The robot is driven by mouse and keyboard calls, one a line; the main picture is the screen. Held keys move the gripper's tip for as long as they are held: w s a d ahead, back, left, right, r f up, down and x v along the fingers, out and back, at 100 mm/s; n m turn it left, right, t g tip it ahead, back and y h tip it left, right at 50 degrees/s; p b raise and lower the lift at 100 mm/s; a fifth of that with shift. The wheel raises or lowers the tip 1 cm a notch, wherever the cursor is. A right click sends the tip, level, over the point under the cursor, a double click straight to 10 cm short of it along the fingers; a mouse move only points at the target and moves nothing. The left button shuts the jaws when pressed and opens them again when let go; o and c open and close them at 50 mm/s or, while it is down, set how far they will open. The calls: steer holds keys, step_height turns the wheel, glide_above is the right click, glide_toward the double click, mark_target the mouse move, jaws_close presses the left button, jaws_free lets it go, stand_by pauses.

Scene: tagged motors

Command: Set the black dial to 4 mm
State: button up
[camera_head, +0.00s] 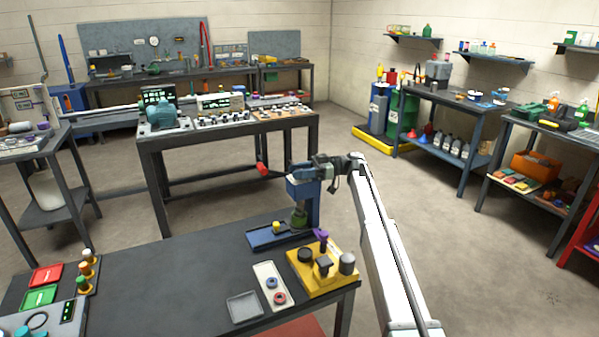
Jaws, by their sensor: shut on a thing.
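A blue bench press (305,205) stands at the back right of the near table, with a dark blue base plate (262,238) and a green piece (299,218) under its head. A lever with a red end (262,169) reaches out to its left. My arm comes up from the lower right and bends over to the press. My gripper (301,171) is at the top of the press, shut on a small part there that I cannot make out. I cannot pick out a black dial or its scale on the press; my gripper and wrist cover that area.
A yellow block (318,280) with dark knobs and a purple piece stands right of the base plate. A pale tray (270,285) and a grey tray (244,307) lie in front. The table's middle (160,270) is clear. A second table (230,130) stands behind.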

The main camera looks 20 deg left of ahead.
steer(key=shift+n+g+h, duration=0.8)
steer(key=shift+g, duration=0.2)
steer(key=o, duration=0.9)
step_height(320, 180, up, 10)
steer(key=shift+o, duration=0.2)
